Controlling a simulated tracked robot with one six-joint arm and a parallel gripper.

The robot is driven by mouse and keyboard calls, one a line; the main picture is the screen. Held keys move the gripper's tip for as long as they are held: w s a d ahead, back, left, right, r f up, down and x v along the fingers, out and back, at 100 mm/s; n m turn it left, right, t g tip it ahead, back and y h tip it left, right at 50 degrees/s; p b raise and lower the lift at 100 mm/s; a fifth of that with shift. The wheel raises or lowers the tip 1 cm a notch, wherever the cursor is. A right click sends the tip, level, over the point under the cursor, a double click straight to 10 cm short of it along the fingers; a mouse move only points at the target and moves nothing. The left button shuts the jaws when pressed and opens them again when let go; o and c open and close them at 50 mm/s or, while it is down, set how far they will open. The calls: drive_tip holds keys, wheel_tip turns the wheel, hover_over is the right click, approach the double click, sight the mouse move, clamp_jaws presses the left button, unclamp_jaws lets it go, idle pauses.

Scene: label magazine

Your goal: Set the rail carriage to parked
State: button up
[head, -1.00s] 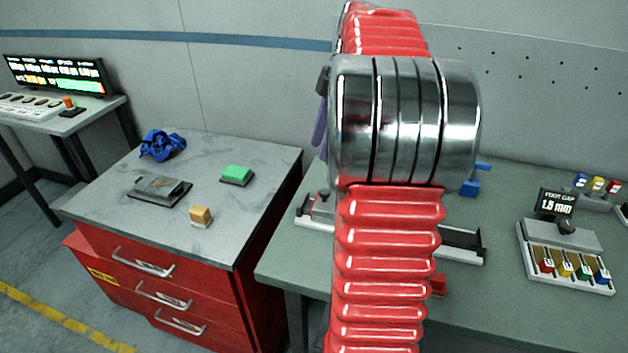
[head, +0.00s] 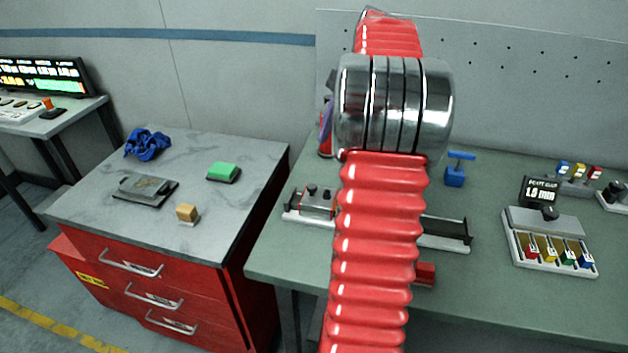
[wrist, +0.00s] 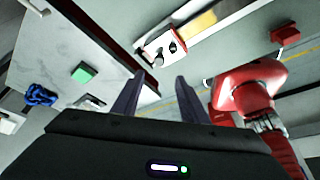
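The rail (head: 445,240) lies across the green bench, its middle hidden behind my arm. The rail carriage (head: 316,203), a grey block with dark knobs, sits toward the rail's left end. In the wrist view the carriage (wrist: 172,45) shows just beyond my fingers, on the light rail (wrist: 203,24). My gripper (wrist: 160,80) is open, its two dark fingers spread with nothing visible between them. It looks apart from the carriage. In the head view my arm hides most of the gripper; a purple finger shows left of the metal joint.
A red block (head: 425,273) sits at the bench's front edge. A blue clamp (head: 456,170) stands behind the rail. A label tray (head: 552,240) with a display is at right. The left cabinet top holds a green block (head: 223,172), an orange block (head: 187,213) and a blue cloth (head: 148,145).

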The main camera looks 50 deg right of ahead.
sight(313, 186)
drive_tip(key=x, duration=1.2)
drive_tip(key=shift+f, duration=0.15)
drive_tip(key=shift+c, duration=0.5)
clamp_jaws()
